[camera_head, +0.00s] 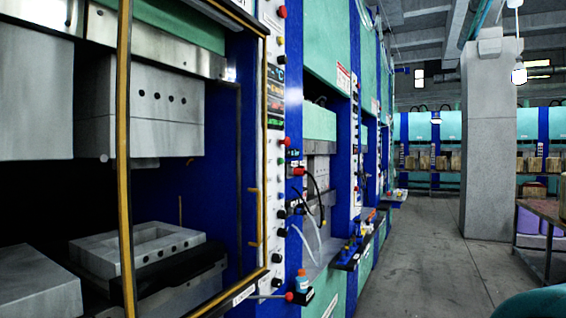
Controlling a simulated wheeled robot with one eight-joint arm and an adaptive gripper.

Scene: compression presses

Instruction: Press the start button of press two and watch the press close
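A row of blue and green compression presses runs along the left side and away from me. The nearest press (244,150) stands open, with a gap between its upper mould block (150,135) and its lower mould (140,247). Its narrow white control panel (276,60) carries displays and several small coloured buttons. A second press (320,122) stands behind it, with its own panel (355,110) on the right edge. No number naming press two is readable, and I cannot tell which button is the start button. My gripper is not in view.
A yellow-edged guard frame (125,150) crosses the nearest press. Small shelves with bottles (302,283) and tools (350,252) jut from the presses. A concrete pillar (490,140) and a table (540,208) stand at right. The floor aisle (425,255) between is clear.

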